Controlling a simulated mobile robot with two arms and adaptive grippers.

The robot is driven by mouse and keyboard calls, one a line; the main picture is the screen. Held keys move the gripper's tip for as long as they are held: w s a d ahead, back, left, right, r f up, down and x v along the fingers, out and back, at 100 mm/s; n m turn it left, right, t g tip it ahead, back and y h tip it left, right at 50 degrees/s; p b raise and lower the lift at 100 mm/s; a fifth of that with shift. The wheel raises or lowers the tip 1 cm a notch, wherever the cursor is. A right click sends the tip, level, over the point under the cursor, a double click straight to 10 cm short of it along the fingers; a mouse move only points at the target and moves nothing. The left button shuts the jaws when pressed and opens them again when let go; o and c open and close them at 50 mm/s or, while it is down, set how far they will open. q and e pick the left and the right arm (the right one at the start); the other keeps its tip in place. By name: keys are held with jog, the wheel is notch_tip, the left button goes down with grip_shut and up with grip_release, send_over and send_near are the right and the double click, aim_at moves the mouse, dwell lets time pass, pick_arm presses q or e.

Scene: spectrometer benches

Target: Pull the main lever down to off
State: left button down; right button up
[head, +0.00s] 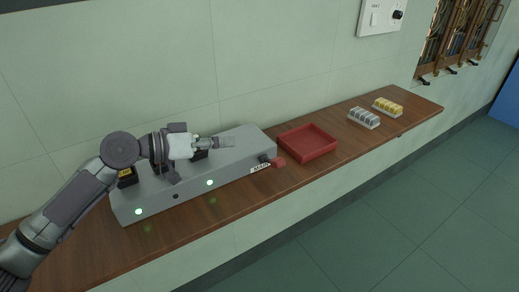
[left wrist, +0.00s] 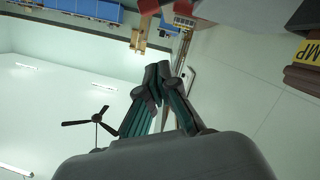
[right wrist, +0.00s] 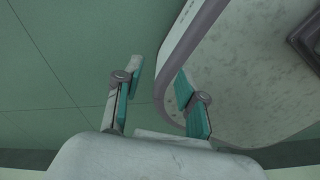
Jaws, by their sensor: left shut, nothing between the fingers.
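The main lever has a red handle (head: 279,162) at the right end of a grey console (head: 238,175), beside a white label reading MAIN (head: 260,169). The handle sticks out low towards the front right. My left gripper (head: 230,142) is over the console, left of the red handle and apart from it. In the left wrist view the left gripper's fingers (left wrist: 158,72) are together with nothing between them. My right gripper (right wrist: 158,80) is open and empty in the right wrist view, and is outside the head view.
The console stands on a wooden wall bench (head: 330,165). A red tray (head: 308,154) is just right of the lever. Grey blocks (head: 364,118) and yellow blocks (head: 388,107) are further right. Two lit green lamps are on the console front. The floor (head: 400,215) in front is clear.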

aim_at(271, 161)
pick_arm(q)
jog(key=w+d+f+p, duration=0.3)
jog(key=d+f+p, duration=0.1)
jog(key=d, duration=0.5)
jog(key=shift+d+f, duration=0.35)
jog(key=shift+f, duration=0.5)
pick_arm(e)
jog(key=r, duration=0.1)
jog(key=w+r, duration=0.2)
jog(key=r, duration=0.1)
jog(key=shift+w+a, duration=0.1)
jog(key=shift+a, duration=0.2)
jog(key=shift+w+d, duration=0.15)
